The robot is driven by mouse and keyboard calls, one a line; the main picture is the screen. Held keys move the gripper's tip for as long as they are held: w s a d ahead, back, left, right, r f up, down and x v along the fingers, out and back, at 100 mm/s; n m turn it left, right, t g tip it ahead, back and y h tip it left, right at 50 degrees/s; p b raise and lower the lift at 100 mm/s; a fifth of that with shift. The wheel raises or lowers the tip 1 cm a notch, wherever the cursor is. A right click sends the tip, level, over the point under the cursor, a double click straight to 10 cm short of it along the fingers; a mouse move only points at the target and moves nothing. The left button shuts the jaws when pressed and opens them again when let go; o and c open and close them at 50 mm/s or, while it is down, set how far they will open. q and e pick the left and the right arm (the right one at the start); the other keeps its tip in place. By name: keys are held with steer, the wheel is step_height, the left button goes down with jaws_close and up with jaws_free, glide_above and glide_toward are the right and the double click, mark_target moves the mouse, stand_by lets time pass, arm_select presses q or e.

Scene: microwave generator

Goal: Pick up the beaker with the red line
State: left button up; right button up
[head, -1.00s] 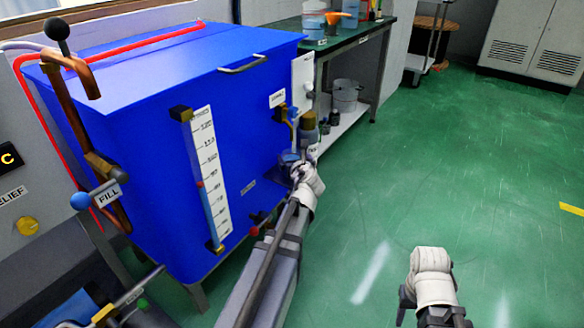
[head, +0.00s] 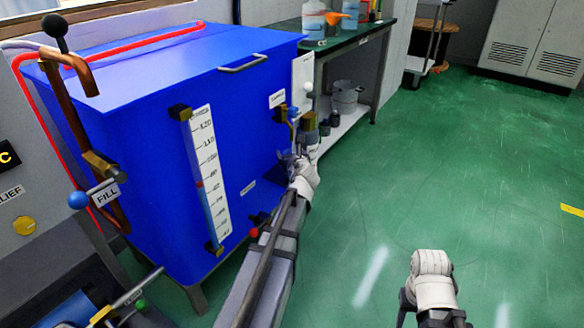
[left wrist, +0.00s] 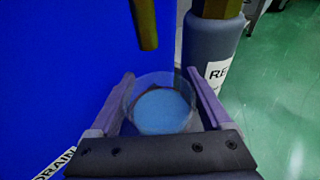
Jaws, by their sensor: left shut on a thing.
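A clear beaker (left wrist: 160,108) sits upright between the fingers of my left gripper (left wrist: 160,100) in the left wrist view. A pale blue disc fills its inside, and a bit of red shows at its back rim. The gripper is shut on the beaker's sides. In the head view my left gripper (head: 286,164) is at the blue tank's right front side, below its sampling fittings, and the beaker is too small to make out clearly. My right gripper (head: 428,304) is low at right over the floor, and its fingers do not show clearly.
A brass spout (left wrist: 144,25) hangs just beyond the beaker. A grey-blue bottle (left wrist: 210,50) with a white label stands close to the right finger. The big blue tank (head: 150,190) is directly left. A bench (head: 345,43) stands behind. The green floor at right is clear.

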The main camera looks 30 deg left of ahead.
arm_select(q)
steer(key=c, duration=0.6)
steer(key=shift+r, duration=0.15)
arm_select(e)
steer(key=shift+r, duration=0.2)
